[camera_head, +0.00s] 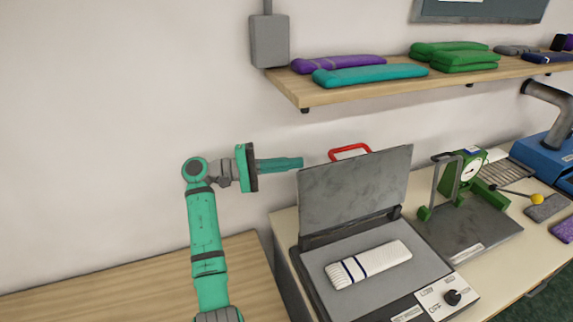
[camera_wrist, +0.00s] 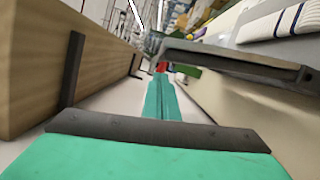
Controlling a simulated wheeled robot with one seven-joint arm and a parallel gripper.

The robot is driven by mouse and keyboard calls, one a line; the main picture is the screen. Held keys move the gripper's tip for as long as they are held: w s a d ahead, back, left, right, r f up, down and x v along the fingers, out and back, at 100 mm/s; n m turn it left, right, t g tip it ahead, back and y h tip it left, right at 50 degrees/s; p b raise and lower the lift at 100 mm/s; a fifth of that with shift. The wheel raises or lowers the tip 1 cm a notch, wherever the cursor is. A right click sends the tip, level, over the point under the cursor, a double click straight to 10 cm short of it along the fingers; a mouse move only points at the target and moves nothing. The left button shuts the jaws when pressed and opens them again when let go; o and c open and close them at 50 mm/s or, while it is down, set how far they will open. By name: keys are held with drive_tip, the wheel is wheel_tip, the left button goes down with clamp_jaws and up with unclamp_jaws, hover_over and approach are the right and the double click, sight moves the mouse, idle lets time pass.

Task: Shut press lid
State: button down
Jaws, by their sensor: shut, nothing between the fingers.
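The press lid (camera_head: 355,190) is a grey plate that stands raised, hinged at the back of the press (camera_head: 320,285). A red handle (camera_head: 349,151) shows at its top edge. A white knitted piece with dark stripes (camera_head: 368,264) lies flat on the press bed. My gripper (camera_head: 300,163) is shut and empty, at the left of the lid near its upper left corner. I cannot tell whether it touches the lid. In the wrist view the closed fingers (camera_wrist: 163,105) point towards the red handle (camera_wrist: 162,66), and the lid (camera_wrist: 240,63) shows edge-on at the right.
A wooden shelf (camera_head: 290,92) with folded purple, teal and green knits hangs above the press. A green device with a dial (camera_head: 470,172) stands to the right on the bench. A dial panel (camera_head: 450,297) is at the press front. A wooden surface (camera_head: 150,280) at the left is clear.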

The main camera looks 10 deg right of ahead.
drive_tip(key=d, duration=0.6)
drive_tip(key=shift+s, duration=0.3)
drive_tip(key=shift+r, duration=0.1)
drive_tip(key=shift+s, duration=0.1)
